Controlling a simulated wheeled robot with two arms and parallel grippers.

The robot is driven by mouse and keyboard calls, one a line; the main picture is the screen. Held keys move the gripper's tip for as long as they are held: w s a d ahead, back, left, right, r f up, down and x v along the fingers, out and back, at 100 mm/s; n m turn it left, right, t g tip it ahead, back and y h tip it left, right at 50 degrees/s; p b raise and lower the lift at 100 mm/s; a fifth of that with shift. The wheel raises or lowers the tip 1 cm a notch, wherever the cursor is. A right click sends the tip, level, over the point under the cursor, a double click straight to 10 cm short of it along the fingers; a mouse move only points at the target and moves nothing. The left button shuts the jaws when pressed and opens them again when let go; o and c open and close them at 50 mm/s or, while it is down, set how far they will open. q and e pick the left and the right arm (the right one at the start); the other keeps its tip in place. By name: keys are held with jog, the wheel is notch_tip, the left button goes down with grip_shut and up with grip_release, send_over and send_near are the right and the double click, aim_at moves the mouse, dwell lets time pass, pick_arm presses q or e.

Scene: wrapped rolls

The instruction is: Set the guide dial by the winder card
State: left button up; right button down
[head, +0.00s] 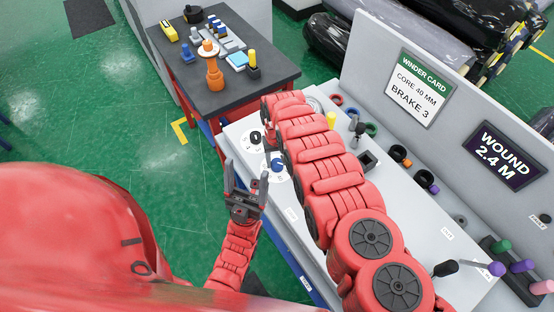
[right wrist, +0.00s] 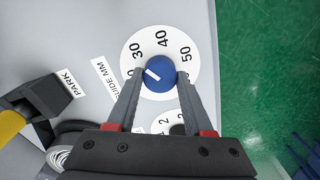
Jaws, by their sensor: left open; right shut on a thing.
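The guide dial, a white disc (right wrist: 190,84) labelled GUIDE MM with 30, 40 and 50 visible, has a blue knob (right wrist: 160,74). Its white mark points left, near or below the 30; the exact reading is unclear. My right gripper (right wrist: 160,69) is shut on the blue knob, a finger on each side. In the head view the blue knob (head: 277,164) shows beside my right arm. The winder card (head: 413,88) reads CORE 40 MM, BRAKE 3. My left gripper (head: 246,178) is open and empty, left of the dial.
A second dial with a black knob (right wrist: 178,129) sits close to the guide dial. A dark sign (head: 503,156) reads WOUND 2.4 M. A dark-topped table (head: 265,75) with small parts stands behind. Green floor is clear at left.

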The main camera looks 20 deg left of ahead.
jog(key=shift+w+m+b, duration=0.1)
jog(key=shift+m+b, duration=0.45)
jog(key=shift+m, duration=0.15)
jog(key=m+b, duration=0.2)
jog(key=m, duration=0.1)
jog(key=shift+f+b, duration=0.15)
jog(key=shift+b, duration=0.15)
jog(key=m+b, duration=0.3)
jog(key=shift+m, duration=0.4)
jog(key=shift+r+m+b, duration=0.2)
jog(key=shift+m+b, duration=0.7)
jog(key=shift+m, duration=0.3)
jog(key=shift+d, duration=0.1)
jog(key=shift+c, duration=1.4)
grip_release()
